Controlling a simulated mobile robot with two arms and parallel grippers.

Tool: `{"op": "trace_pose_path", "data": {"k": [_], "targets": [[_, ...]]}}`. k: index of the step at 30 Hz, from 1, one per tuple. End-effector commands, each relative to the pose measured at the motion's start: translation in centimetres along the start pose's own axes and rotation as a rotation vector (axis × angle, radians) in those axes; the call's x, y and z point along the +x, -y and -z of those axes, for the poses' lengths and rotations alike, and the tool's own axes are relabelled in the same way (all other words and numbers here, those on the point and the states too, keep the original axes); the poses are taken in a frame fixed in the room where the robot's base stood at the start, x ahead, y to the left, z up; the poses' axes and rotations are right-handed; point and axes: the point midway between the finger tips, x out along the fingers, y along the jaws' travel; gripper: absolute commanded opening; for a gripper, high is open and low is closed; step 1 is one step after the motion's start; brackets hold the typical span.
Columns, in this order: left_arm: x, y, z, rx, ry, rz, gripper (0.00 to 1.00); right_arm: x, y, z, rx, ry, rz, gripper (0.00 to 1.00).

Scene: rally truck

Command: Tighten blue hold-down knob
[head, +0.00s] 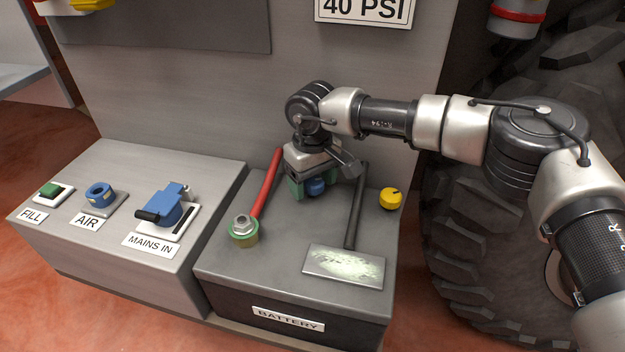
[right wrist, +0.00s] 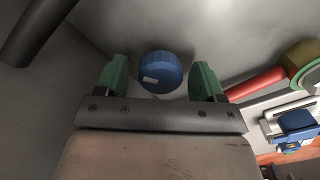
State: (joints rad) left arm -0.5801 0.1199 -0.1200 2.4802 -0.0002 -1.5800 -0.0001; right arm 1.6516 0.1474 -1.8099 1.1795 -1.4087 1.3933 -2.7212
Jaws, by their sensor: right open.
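The blue hold-down knob (head: 316,187) is a small ribbed round knob with a pale mark, at the back of the battery box top (head: 225,268). My right gripper (head: 313,190) is over it in the head view and hides part of it. In the right wrist view the blue knob (right wrist: 160,71) lies between the two green fingertips of my right gripper (right wrist: 158,80). Gaps show on both sides, so the gripper is open and not touching it there. My left gripper is not in view.
A red cable (head: 267,185) runs to a green-ringed terminal nut (head: 243,226) left of the knob. A dark cable (head: 356,210) runs to a pale crusted plate (head: 343,266). A yellow knob (head: 390,198) is at right. The MAINS IN connector (head: 168,205) is on the left box.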

Motion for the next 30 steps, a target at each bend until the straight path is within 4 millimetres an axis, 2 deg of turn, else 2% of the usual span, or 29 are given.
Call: {"op": "trace_pose_path", "data": {"k": [2, 11, 20, 30], "targets": [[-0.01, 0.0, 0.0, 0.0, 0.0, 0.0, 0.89, -0.02, 0.0, 0.0, 0.0, 0.0, 0.0, 0.66], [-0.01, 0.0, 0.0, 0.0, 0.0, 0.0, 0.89, -0.05, -0.01, 0.0, 0.0, 0.0, 0.0, 0.2], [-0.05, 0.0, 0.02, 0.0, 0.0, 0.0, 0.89, -0.09, -0.04, 0.02, 0.036, -0.001, 0.001, 0.19], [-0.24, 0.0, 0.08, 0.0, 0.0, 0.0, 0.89, -0.11, -0.13, 0.02, 0.253, -0.001, 0.002, 0.19]]}}
